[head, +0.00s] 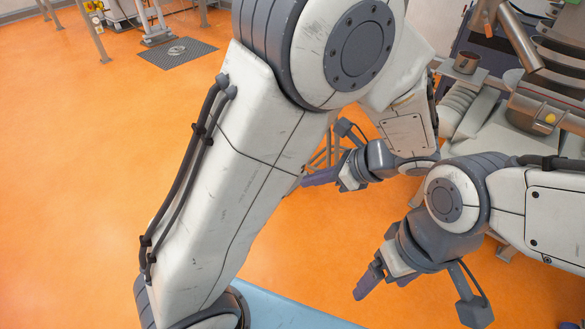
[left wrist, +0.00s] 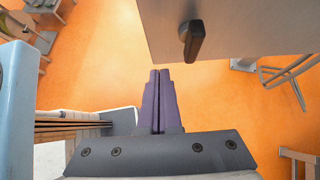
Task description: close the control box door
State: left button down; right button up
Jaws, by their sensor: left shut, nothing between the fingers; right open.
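A grey metal panel (left wrist: 250,25) with a black handle (left wrist: 191,40), which looks like the control box door, fills the upper right of the left wrist view. I cannot tell how far it stands open. My left gripper (left wrist: 159,74) is shut and empty, its purple fingers pointing toward the panel's lower left edge; I see no clear contact. In the head view my left gripper (head: 308,180) is partly behind my large arm link, and I cannot make out the door there. My right gripper (head: 381,284) is open and empty above the orange floor.
Metal machinery (head: 545,100) with pipes stands at the upper right of the head view. A floor grate (head: 176,53) lies at the far upper left. The orange floor (head: 80,190) on the left is clear.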

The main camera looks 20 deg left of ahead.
pick_arm(q)
jog(key=a, duration=0.1)
jog(key=a+p, duration=0.1)
jog(key=a, duration=0.2)
jog(key=shift+w+a+f, duration=0.25)
jog(key=shift+a+f, duration=0.05)
jog(key=shift+a, duration=0.05)
